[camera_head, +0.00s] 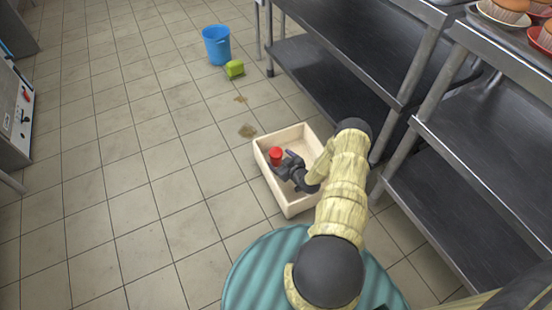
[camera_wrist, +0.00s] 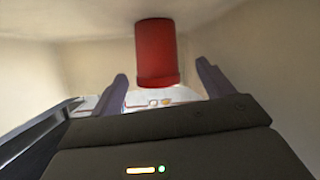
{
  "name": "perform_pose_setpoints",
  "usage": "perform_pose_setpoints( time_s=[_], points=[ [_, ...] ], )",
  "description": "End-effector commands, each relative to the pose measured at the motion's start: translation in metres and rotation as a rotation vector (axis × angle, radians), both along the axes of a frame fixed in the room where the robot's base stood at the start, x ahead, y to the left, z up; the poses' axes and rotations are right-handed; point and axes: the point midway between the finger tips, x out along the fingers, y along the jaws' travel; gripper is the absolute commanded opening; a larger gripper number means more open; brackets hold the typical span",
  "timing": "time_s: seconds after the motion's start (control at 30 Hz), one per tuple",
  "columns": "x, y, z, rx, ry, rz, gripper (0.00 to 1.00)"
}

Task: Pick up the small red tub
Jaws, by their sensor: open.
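The small red tub (camera_head: 275,155) is inside a cream-coloured open box (camera_head: 290,209) on the floor, near the box's left wall. In the wrist view the tub (camera_wrist: 156,52) appears as a red cylinder just beyond the fingertips, in line with the gap between them. My gripper (camera_head: 284,160) is in the box, right beside the tub. In the wrist view my gripper (camera_wrist: 162,84) has its two fingers apart, with nothing clearly held between them. Whether a finger touches the tub cannot be told.
Box walls surround my gripper closely. Metal shelving (camera_head: 399,110) stands to the right, with food in bowls (camera_head: 500,12) on top. Tiled floor (camera_head: 120,180) to the left is clear.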

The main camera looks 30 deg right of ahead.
Motion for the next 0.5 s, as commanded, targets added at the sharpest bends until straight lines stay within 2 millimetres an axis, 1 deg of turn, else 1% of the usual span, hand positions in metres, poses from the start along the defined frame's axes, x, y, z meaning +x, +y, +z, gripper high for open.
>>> perform_pose_setpoints(
  time_s=[0.03, 0.1, 0.37, 0.5],
  points=[
    [0.0047, 0.0000, -0.0045, -0.001, -0.001, 0.000, 0.80],
    [0.0074, 0.0001, -0.0043, -0.001, 0.000, -0.001, 0.80],
    [0.0076, 0.0003, -0.0033, -0.001, 0.001, -0.001, 0.80],
    [0.0145, 0.0004, -0.0064, 0.000, -0.001, -0.001, 0.80]
  ],
)
